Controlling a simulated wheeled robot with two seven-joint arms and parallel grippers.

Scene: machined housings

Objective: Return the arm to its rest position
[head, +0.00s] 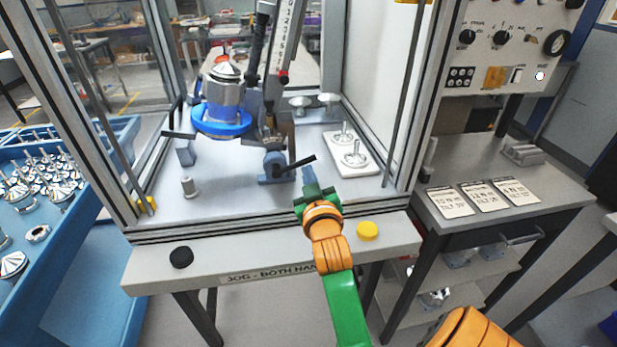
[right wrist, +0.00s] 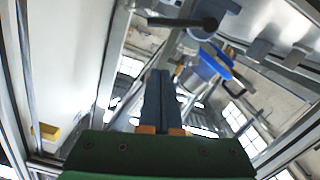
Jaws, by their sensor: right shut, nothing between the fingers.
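My right gripper (head: 309,178) reaches into the framed machine cell from the front. Its dark fingers are shut and empty in the right wrist view (right wrist: 160,98), pointing up past a black lever handle (right wrist: 182,22). In the head view the fingertips are close to the lever (head: 300,163) at the base of the fixture; I cannot tell whether they touch it. A metal housing (head: 224,92) sits in a blue ring (head: 222,122) on the fixture, left of the gripper. My left gripper is not in view.
Aluminium posts (head: 425,100) frame the cell opening. A white plate (head: 352,168) with metal parts lies right of the fixture. The front ledge carries a black button (head: 181,257) and a yellow button (head: 367,231). A blue bin (head: 110,212) of parts stands left; a bench (head: 520,185) stands right.

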